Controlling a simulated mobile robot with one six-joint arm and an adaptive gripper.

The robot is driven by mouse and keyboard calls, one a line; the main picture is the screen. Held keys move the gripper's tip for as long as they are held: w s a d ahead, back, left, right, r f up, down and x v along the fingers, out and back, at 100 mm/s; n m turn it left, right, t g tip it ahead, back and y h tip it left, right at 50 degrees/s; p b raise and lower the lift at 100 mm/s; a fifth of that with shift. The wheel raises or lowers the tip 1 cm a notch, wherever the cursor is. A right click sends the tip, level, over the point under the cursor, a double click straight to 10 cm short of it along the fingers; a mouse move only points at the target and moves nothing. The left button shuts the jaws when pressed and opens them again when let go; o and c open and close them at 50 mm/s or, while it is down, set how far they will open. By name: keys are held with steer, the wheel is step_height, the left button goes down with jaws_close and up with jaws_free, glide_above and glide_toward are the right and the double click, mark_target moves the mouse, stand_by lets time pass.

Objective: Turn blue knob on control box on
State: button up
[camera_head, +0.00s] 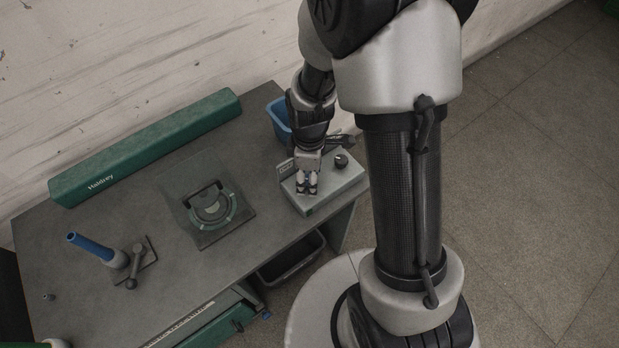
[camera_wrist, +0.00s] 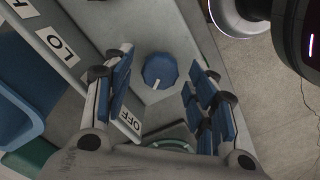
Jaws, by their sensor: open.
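The control box (camera_head: 338,192) is a grey box at the right end of the bench. Its blue knob (camera_wrist: 160,70) shows in the wrist view, round with a white pointer mark on its lower edge, towards the OFF label (camera_wrist: 130,121). In the head view my gripper hides this knob. My gripper (camera_head: 307,189) points down over the front left of the box. In the wrist view its open, empty fingers (camera_wrist: 162,78) frame the knob, one on each side. I cannot tell how far above the knob the fingertips are.
A dark knob (camera_head: 341,160) stands at the box's back right. A blue bin (camera_head: 278,118) is behind the box. A square plate with a round fixture (camera_head: 211,208) lies to the left. A long green beam (camera_head: 145,150) runs along the back. The bench middle has bare room.

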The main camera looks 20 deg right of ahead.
steer(key=shift+f, duration=0.2)
steer(key=c, duration=1)
